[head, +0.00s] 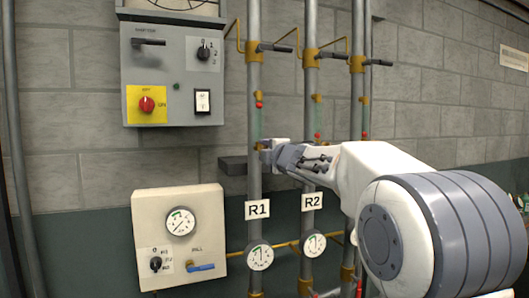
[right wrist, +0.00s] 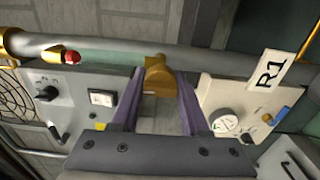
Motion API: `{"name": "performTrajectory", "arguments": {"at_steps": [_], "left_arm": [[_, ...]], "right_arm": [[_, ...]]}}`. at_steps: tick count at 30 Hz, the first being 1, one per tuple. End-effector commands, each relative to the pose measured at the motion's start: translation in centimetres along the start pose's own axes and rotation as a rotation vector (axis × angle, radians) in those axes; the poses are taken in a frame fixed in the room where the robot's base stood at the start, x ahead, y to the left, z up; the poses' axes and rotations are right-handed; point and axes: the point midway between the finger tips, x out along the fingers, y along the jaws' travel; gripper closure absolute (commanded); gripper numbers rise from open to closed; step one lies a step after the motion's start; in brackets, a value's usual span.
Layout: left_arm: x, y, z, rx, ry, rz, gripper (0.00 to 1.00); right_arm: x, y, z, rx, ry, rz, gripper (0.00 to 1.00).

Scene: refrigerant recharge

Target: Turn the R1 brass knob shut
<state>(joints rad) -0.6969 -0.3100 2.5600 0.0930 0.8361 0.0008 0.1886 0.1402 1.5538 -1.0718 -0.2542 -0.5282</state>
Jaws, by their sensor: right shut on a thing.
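The R1 brass knob (right wrist: 157,75) sits on the grey R1 pipe (head: 254,120), above the R1 label (head: 257,210). My right gripper (head: 268,151) reaches in from the right at the R1 pipe. In the right wrist view its two purple-grey fingers (right wrist: 160,77) stand on either side of the knob, shut on it. In the head view the knob is mostly hidden by the fingertips. My left gripper is not in view.
The R2 pipe (head: 310,110) and a third pipe (head: 357,110) stand close to the right, with dark lever handles above. Gauges (head: 260,257) hang below the labels. A grey switch box (head: 174,110) and a beige panel (head: 202,250) are on the left wall.

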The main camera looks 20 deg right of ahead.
Motion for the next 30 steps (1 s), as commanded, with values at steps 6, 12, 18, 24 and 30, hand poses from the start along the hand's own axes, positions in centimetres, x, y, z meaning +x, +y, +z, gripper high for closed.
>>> {"name": "performTrajectory", "arguments": {"at_steps": [6,12,18,24,30], "left_arm": [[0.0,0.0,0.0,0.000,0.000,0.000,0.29],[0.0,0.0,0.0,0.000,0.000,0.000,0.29],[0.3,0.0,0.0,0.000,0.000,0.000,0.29],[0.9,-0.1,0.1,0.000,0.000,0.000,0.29],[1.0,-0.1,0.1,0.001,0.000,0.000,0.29]], "right_arm": [[0.0,-0.1,-0.1,-0.001,0.001,-0.002,0.29],[0.0,-0.1,0.0,0.000,0.001,-0.001,0.29],[-1.3,0.0,0.0,0.000,-0.001,0.001,0.29],[-5.2,-0.1,0.0,-0.001,-0.001,0.001,0.29],[-8.7,0.0,0.0,-0.001,-0.001,0.000,0.29]]}}
